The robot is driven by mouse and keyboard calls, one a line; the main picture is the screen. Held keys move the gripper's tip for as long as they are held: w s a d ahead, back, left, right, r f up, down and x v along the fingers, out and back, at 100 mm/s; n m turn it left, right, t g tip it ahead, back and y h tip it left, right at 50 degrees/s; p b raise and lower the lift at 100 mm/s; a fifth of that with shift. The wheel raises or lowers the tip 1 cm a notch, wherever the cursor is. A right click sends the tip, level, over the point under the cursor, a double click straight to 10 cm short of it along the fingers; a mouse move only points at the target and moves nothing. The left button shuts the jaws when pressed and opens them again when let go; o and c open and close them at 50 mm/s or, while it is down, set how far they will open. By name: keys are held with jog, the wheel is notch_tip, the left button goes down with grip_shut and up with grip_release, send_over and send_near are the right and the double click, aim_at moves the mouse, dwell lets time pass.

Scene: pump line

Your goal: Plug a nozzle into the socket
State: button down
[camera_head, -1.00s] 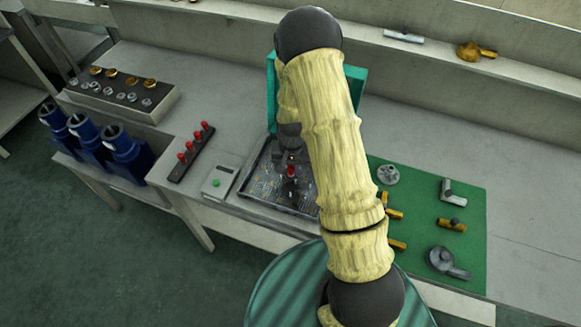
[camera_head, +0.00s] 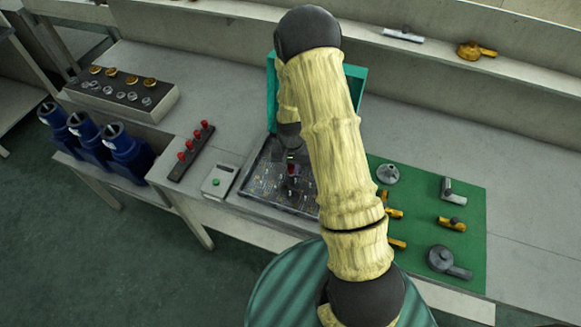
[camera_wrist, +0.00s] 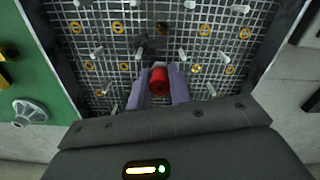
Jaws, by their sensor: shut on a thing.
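My gripper (camera_wrist: 159,88) is shut on a red-topped nozzle (camera_wrist: 158,79) in the wrist view, with a purple-grey finger on each side. The nozzle also shows in the head view (camera_head: 292,169), at the gripper's fingers over the tray. The mesh-floored tray (camera_wrist: 240,92) lies beneath, scattered with small pale pegs and yellow rings. I cannot make out the socket, and the nozzle's lower end is hidden. I cannot tell whether the nozzle touches the tray floor. My arm hides the tray's right part in the head view.
A rack of red-topped nozzles (camera_head: 177,173) and a small box with a green button (camera_head: 219,182) stand left of the tray. A teal panel (camera_head: 356,84) rises behind. A green mat (camera_head: 420,210) with metal fittings lies right. Blue pumps (camera_head: 124,149) stand far left.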

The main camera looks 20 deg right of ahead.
jog(key=shift+f, duration=0.35)
dwell(0.5)
jog(key=c, duration=1.2)
grip_release()
jog(key=shift+r, duration=0.15)
jog(key=shift+r+p, duration=2)
jog(key=shift+r, duration=0.95)
notch_tip(320, 180, up, 17)
jog(key=b, duration=0.2)
jog(key=shift+r+b, duration=0.15)
jog(key=shift+b, duration=0.15)
